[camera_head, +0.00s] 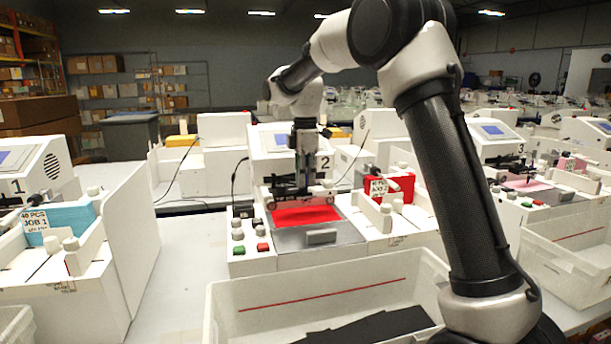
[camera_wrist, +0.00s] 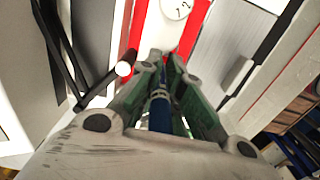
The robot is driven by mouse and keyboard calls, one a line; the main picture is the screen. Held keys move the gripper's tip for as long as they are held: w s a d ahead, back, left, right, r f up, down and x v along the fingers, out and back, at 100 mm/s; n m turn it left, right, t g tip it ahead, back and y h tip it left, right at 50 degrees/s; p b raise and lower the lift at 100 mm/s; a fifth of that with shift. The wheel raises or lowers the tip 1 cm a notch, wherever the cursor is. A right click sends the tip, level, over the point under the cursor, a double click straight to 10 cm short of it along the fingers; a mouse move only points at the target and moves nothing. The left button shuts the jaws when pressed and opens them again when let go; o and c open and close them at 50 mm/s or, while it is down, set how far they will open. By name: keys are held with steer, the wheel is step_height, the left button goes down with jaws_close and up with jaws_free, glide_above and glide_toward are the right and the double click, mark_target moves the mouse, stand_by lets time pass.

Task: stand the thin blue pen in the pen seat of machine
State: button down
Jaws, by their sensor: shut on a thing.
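Machine 2 (camera_head: 250,262) stands at the centre in the head view, with a red sheet (camera_head: 305,215) on its bed. My gripper (camera_head: 304,182) is down over the machine, close to its dark carriage and rail. In the wrist view my gripper (camera_wrist: 161,75) is shut on the thin blue pen (camera_wrist: 159,113), which lies between the green-lined fingers. The pen's tip is hidden by the fingers. In the head view I cannot make out the pen. The pen seat is not clearly visible.
A white bin (camera_head: 225,300) with dark sheets stands in front of machine 2. Black rods (camera_wrist: 62,45) run beside the fingers at the left of the wrist view. Machine 1 (camera_head: 130,215) and machine 3 (camera_head: 490,150) stand to either side.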

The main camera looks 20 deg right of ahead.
steer(key=shift+f, duration=0.85)
steer(key=c, duration=1.5)
jaws_free()
steer(key=shift+f, duration=0.1)
